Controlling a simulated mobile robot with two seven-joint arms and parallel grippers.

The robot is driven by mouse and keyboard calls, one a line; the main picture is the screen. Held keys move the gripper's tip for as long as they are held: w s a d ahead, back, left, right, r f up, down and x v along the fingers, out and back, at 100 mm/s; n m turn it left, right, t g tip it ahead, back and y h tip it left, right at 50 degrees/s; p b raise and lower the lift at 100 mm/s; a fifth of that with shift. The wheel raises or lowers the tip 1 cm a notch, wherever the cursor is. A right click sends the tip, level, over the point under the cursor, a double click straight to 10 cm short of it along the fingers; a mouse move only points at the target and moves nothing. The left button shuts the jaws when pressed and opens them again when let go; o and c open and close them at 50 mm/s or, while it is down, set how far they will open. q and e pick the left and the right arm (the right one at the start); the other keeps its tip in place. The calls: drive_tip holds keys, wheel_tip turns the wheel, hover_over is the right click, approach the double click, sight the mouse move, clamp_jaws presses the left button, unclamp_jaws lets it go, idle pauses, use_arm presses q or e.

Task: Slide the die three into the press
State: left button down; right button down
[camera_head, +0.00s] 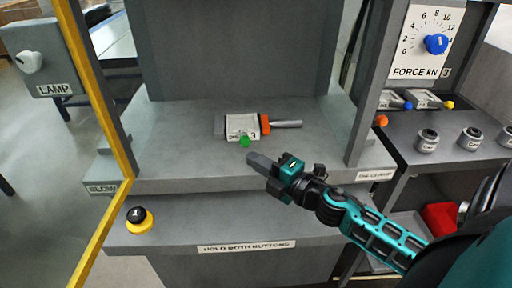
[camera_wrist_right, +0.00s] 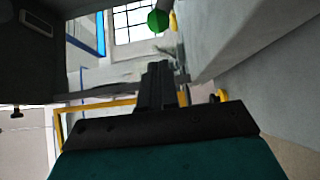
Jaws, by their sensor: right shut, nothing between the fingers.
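The die three (camera_head: 240,126) is a light grey block marked 3, with an orange end piece, a grey handle pointing right and a green knob (camera_head: 245,141) at its front. It lies on the grey bed of the press (camera_head: 180,125), near the middle. My right gripper (camera_head: 258,160) is shut and empty, just in front of the die and slightly right of the green knob, apparently apart from it. In the right wrist view its closed fingers (camera_wrist_right: 157,82) show, with a green knob (camera_wrist_right: 158,20) beyond them. My left gripper is not in view.
A yellow post (camera_head: 98,90) stands at the left and a grey post (camera_head: 374,80) at the right. A black button on a yellow base (camera_head: 140,220) sits on the front ledge. The right bench holds other dies (camera_head: 430,99) and several metal cylinders (camera_head: 427,141). The bed around the die is clear.

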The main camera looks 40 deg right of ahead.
sight(249, 143)
drive_tip(key=shift+w+d, duration=0.5)
drive_tip(key=shift+w, duration=0.4)
drive_tip(key=shift+w+d, duration=0.5)
drive_tip(key=shift+w, duration=0.4)
drive_tip(key=shift+w+d, duration=0.5)
drive_tip(key=shift+w, duration=0.25)
